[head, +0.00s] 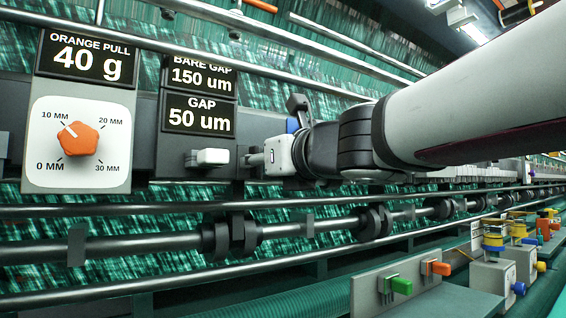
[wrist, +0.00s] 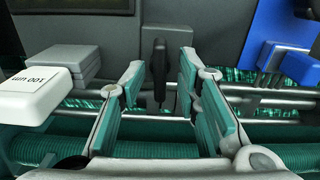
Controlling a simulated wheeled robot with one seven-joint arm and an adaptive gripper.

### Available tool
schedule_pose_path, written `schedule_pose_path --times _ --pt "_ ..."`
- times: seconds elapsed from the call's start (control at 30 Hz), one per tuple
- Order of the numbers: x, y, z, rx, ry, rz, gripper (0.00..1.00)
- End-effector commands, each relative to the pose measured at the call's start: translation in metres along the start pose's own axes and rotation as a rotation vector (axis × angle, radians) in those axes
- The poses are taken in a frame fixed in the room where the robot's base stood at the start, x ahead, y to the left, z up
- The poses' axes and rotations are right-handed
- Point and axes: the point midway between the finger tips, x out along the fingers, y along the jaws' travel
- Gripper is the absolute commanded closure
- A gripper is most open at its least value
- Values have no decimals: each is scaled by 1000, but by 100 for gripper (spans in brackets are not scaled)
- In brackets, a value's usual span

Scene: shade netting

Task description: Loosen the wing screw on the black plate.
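In the wrist view a dark upright piece, which looks like the wing screw (wrist: 159,62), stands out from the dark grey plate (wrist: 120,25). My gripper (wrist: 162,80) is open, with one teal-padded finger on each side of that piece and visible gaps to both. In the head view my gripper (head: 254,159) is at the dark plate (head: 258,128), right of the gap labels.
A white block marked 100 um (wrist: 38,92) is left of my gripper; it also shows in the head view (head: 208,157). A blue part (wrist: 265,35) is at right. An orange knob (head: 78,138) is on a white dial. Long rails (head: 130,243) run below.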

Motion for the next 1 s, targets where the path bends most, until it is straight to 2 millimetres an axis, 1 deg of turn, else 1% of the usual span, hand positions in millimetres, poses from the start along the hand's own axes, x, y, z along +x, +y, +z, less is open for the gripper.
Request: schedule_pose_path --times 0.2,0.53,0.67,0.9,0.97,1.0 --pt "-17 0 1 0 0 -1 70" --pt "-40 0 1 0 -1 0 70" --pt "-44 0 0 1 0 0 70" --pt "-44 0 0 1 0 0 70" --pt "-44 0 0 1 0 0 57" --pt "-44 0 0 1 0 0 48"
